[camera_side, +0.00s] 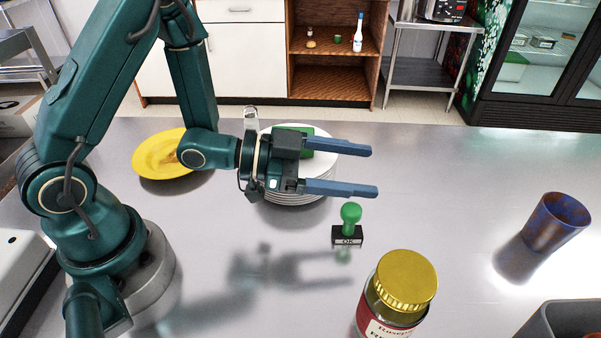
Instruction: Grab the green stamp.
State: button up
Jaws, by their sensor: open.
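The green stamp (350,218) stands upright on the grey metal table, with a round green knob and a dark base with a white label reading "OK". My gripper (374,171) is open and empty, with its two blue-grey fingers pointing right. It is above the table, and its nearer finger shows just above the stamp's knob in the picture. The gripper and the stamp look apart. How far the gripper is above the stamp is hard to tell from this one view.
A stack of white plates (290,199) with something green on top is partly hidden behind my gripper. A yellow plate (150,168) lies to the left. A gold-lidded jar (400,285) stands in front of the stamp. A blue-brown cup (555,222) and grey bin (570,325) are right.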

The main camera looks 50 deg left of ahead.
aim_at(343, 209)
jog(key=shift+n+g, duration=0.7)
jog(key=f, duration=0.2)
jog(key=s+f, duration=0.1)
jog(key=f, duration=0.1)
jog(key=s+f, duration=0.1)
jog(key=f, duration=0.1)
jog(key=shift+s+d+f, duration=0.15)
jog(key=shift+s, duration=0.05)
jog(key=shift+d+f, duration=0.1)
jog(key=shift+f, duration=0.05)
jog(key=shift+x, duration=2.4)
jog(key=shift+w, duration=0.1)
grip_shut()
